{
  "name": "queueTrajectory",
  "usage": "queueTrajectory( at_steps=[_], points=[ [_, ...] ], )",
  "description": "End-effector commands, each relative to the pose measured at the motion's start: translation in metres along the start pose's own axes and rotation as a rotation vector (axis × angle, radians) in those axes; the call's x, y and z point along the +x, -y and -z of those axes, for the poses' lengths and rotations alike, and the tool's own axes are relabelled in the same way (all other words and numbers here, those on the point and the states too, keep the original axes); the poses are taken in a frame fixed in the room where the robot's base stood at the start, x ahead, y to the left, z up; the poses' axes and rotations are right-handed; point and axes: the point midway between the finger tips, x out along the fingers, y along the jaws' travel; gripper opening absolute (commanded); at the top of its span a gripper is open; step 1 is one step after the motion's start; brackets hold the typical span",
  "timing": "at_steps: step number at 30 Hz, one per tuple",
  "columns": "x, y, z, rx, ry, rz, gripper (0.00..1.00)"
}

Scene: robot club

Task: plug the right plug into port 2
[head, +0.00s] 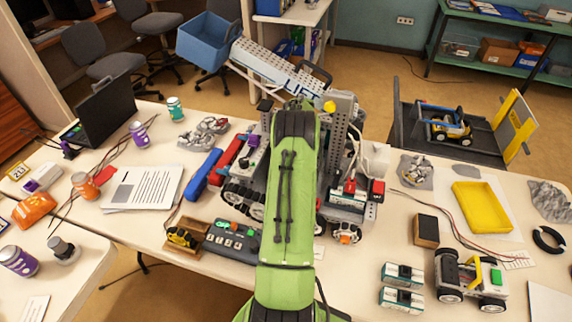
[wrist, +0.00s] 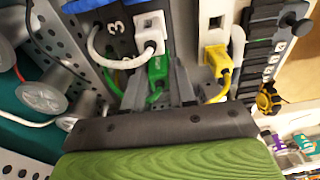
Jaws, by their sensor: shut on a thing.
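In the wrist view my gripper (wrist: 158,88) has its grey fingers closed around a green plug (wrist: 158,66) with a green cable. A yellow plug (wrist: 217,58) with a yellow cable sits at the lower end of another white block (wrist: 214,22) to the right, which also has a square opening. A "3" label (wrist: 115,27) shows left of the first block; no 2 is readable. In the head view my green arm hides the gripper and plugs.
A white cable (wrist: 93,42) loops close left of the green plug. A large wheeled robot with a "LIFT" arm (head: 290,75) stands beyond my arm on the table. A grey control box (head: 232,240) and a yellow tray (head: 481,205) lie on the table.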

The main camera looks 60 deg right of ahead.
Motion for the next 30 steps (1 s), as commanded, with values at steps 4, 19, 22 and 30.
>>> queueTrajectory(
  at_steps=[4, 19, 22, 30],
  points=[
    [0.0011, 0.0006, -0.0003, 0.0, 0.001, 0.002, 0.0],
    [0.0024, 0.0009, -0.0006, 0.0, 0.001, 0.004, 0.48],
    [0.002, 0.0007, -0.0005, 0.0, 0.001, 0.003, 0.55],
    [-0.0006, 0.0004, -0.0001, 0.0, 0.0, 0.002, 0.55]
  ],
)
